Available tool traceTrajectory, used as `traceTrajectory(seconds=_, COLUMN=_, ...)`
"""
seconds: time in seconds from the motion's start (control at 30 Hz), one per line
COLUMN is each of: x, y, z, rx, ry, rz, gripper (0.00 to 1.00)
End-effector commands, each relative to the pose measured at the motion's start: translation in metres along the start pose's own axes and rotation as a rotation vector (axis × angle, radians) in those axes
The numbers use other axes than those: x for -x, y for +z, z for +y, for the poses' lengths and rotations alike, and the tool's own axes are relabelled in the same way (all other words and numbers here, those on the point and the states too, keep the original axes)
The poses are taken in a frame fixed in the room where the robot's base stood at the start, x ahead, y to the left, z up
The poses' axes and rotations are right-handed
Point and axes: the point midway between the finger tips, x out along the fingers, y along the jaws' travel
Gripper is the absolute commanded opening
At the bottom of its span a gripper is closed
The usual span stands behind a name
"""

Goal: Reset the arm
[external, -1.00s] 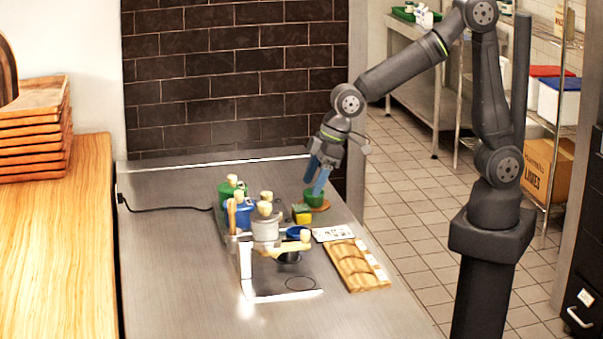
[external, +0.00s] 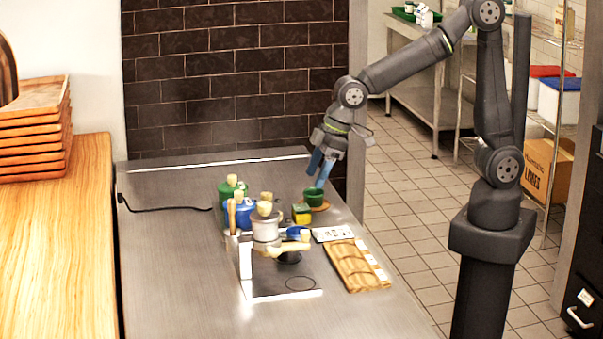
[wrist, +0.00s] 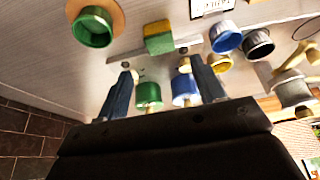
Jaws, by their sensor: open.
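My gripper (external: 322,170) has blue fingers and hangs just above and beside a small green cup (external: 312,197) near the far right of the steel counter. The cup stands upright on a round orange-brown coaster (external: 324,207). In the wrist view my gripper (wrist: 163,78) has its fingers spread wide with nothing between them. The green cup (wrist: 92,28) lies outside the fingers there, at the upper left, apart from them.
A yellow-green block (external: 301,213), a green canister (external: 230,191), a blue canister (external: 240,214) and a grey pot (external: 265,228) crowd the counter left of my gripper. A wooden rack (external: 355,266) lies in front.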

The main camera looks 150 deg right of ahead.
Motion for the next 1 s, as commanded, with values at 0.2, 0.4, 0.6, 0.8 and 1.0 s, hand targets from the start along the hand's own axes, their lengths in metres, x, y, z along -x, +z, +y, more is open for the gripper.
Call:
traceTrajectory(seconds=0.2, x=-0.037, y=0.001, z=0.0, rx=0.0, ry=0.0, rz=-0.004, gripper=0.63)
traceTrajectory(seconds=0.4, x=-0.069, y=0.001, z=0.0, rx=0.0, ry=0.0, rz=-0.003, gripper=0.63)
traceTrajectory(seconds=0.6, x=-0.097, y=0.001, z=0.0, rx=0.0, ry=0.0, rz=-0.002, gripper=0.63)
traceTrajectory(seconds=0.8, x=-0.089, y=-0.005, z=0.0, rx=0.0, ry=0.0, rz=0.003, gripper=0.63)
traceTrajectory(seconds=1.0, x=-0.082, y=-0.008, z=0.0, rx=0.0, ry=0.0, rz=0.001, gripper=0.63)
